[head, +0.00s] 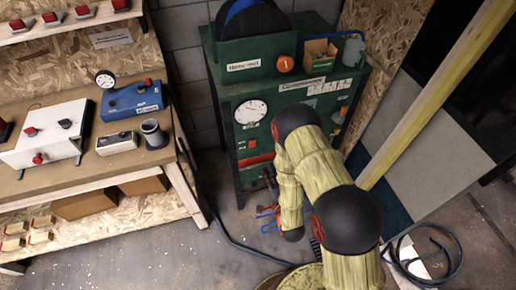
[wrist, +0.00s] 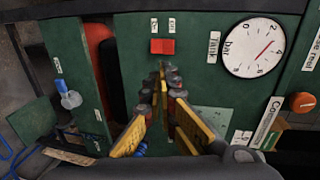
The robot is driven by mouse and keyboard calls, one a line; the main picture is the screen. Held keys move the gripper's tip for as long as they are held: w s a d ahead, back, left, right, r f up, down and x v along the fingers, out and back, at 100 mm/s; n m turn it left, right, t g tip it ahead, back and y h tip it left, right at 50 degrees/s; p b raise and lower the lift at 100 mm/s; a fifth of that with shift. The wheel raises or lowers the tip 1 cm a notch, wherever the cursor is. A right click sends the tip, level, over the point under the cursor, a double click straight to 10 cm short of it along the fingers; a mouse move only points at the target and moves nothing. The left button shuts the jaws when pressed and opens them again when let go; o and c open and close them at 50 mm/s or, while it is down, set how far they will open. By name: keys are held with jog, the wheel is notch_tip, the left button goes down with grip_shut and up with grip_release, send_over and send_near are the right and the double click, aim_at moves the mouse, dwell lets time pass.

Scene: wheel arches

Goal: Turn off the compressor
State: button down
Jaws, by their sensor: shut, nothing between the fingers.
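The compressor is a green cabinet (head: 225,92) with a round white gauge (head: 251,112) on its front. In the wrist view the gauge (wrist: 254,47) reads "Tank bar", with a red needle. Left of it in that view is a small red switch (wrist: 162,46) with small white labels above it. In the head view the switch appears below the gauge (head: 251,143). My gripper (wrist: 161,74) is shut and empty, its fingertips in front of the panel just below the switch in the wrist view. Whether they touch it I cannot tell. In the head view my gripper (head: 268,176) is partly hidden by my arm.
An orange knob (wrist: 301,102) and a red bar (wrist: 101,65) flank the switch area. A workbench (head: 107,178) with several devices stands at the left. A wooden beam (head: 433,93) leans at the right. A black hose (head: 232,236) lies on the floor.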

dwell(0.4)
jog(key=b, duration=0.3)
send_near(255, 143)
jog(key=x, duration=0.5)
jog(key=shift+a+f, duration=0.1)
jog(key=shift+f, duration=0.25)
jog(key=shift+w+a+r, duration=0.15)
jog(key=shift+w, duration=0.45)
